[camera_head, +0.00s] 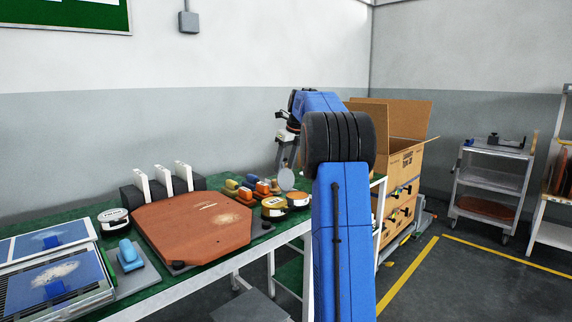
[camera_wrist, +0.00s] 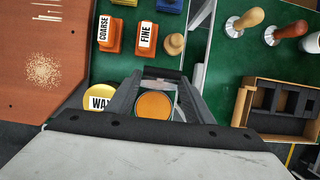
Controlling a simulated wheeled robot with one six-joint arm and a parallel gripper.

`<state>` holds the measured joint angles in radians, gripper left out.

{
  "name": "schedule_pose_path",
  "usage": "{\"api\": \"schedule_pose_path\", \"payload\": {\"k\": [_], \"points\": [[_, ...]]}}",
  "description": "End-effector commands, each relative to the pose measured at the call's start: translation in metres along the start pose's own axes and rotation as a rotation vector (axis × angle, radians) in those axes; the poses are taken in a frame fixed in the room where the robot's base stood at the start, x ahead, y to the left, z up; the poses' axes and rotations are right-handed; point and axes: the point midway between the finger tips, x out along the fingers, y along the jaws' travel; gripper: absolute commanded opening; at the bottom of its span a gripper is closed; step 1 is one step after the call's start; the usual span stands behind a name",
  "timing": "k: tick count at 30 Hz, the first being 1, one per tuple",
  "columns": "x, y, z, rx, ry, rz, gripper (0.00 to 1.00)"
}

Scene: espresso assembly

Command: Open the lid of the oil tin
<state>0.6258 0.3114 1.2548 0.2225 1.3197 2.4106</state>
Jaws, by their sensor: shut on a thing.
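The oil tin (camera_head: 298,201) is a small round orange tin on the green bench, right of the yellow wax tin (camera_head: 272,208). Its lid (camera_head: 287,179) shows as a pale grey disc raised steeply above the tins. My gripper (camera_head: 287,163) reaches down from above and is shut on the lid. In the wrist view the oil tin (camera_wrist: 154,105) shows its round orange inside between my fingers (camera_wrist: 162,78), and the lid is nearly edge-on there. The wax tin (camera_wrist: 98,97) is partly hidden behind a finger. Whether the lid still touches the tin is unclear.
A brown board (camera_head: 190,228) lies left of the tins. Orange blocks marked COARSE (camera_wrist: 109,34) and FINE (camera_wrist: 146,39) stand close behind the tins. Tampers (camera_wrist: 250,20) and a dark-slotted wooden holder (camera_wrist: 281,106) are further right. The bench edge is close to the oil tin.

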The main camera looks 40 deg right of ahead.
Motion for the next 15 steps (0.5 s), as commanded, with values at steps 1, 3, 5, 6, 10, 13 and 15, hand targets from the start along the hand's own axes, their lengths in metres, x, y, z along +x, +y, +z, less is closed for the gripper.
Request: {"api": "schedule_pose_path", "payload": {"k": [1, 3, 5, 6, 10, 13, 15], "points": [[0.0094, 0.0024, 0.0033, -0.001, 0.0, 0.01, 0.07], [0.0094, 0.0025, 0.0036, -0.001, -0.001, 0.01, 0.07], [0.0093, 0.0025, 0.0039, -0.002, -0.001, 0.009, 0.07], [0.0093, 0.0027, 0.0041, -0.002, -0.002, 0.01, 0.57], [0.0068, 0.002, 0.0034, -0.002, -0.002, 0.007, 0.66], [0.0051, 0.0013, 0.0028, -0.001, -0.002, 0.005, 0.66], [0.0044, 0.001, 0.0025, -0.001, -0.002, 0.004, 0.66]]}}
